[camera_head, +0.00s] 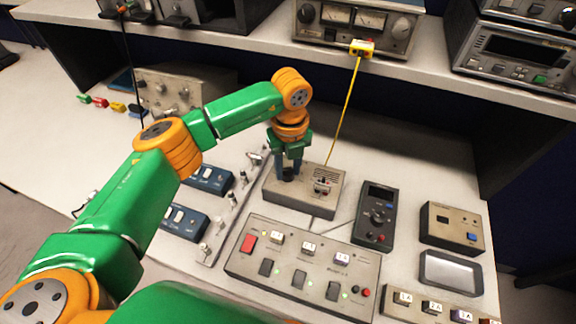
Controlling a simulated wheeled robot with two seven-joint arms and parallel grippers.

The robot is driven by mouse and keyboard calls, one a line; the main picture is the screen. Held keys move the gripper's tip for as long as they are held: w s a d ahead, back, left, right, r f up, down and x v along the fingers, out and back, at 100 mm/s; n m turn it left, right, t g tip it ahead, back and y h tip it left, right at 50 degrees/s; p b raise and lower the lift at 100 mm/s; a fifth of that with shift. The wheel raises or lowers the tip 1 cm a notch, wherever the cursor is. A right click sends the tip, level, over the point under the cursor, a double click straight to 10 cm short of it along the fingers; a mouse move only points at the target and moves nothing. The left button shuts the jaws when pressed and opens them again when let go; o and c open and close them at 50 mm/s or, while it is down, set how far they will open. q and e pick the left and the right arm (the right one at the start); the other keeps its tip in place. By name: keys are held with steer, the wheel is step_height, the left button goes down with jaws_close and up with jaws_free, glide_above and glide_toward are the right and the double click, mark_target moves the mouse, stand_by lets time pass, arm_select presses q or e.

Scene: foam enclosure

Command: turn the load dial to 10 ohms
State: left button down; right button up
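A grey box (320,206) stands on the bench near the middle, with a dark round dial (288,174) on its top left and small red and black terminals (322,183) to its right. I take this dial to be the load dial; its scale and pointer cannot be read. My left gripper (288,168) points down at the dial, its two dark fingers apart, one on each side of it. Whether they touch the dial or stand just clear of it cannot be told. The gripper partly hides the dial. My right gripper is not in view.
A switch panel (262,225) lies in front of the box. A handheld meter (378,208), a tan box (440,215) and a grey-screened tray (450,272) lie to the right. Blue switch units (185,222) lie left. A yellow lead (346,105) rises to the shelf behind the box.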

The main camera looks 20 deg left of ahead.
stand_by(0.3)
arm_select(q)
steer(key=shift+f+m+b, duration=0.1)
steer(key=shift+m+b, duration=0.7)
steer(key=shift+m, duration=0.3)
steer(key=m+b, duration=0.2)
steer(key=m, duration=0.1)
steer(key=m+b, duration=0.1)
steer(key=m, duration=0.3)
steer(key=shift+b, duration=0.3)
steer(key=m+b, duration=0.1)
steer(key=m, duration=0.2)
steer(key=shift+m, duration=0.4)
steer(key=m+b, duration=0.1)
steer(key=m, duration=0.2)
steer(key=shift+m+t, duration=0.3)
steer(key=m, duration=0.3)
steer(key=shift+m, duration=0.3)
steer(key=m, duration=0.6)
steer(key=shift+r, duration=0.2)
steer(key=shift+m, duration=0.4)
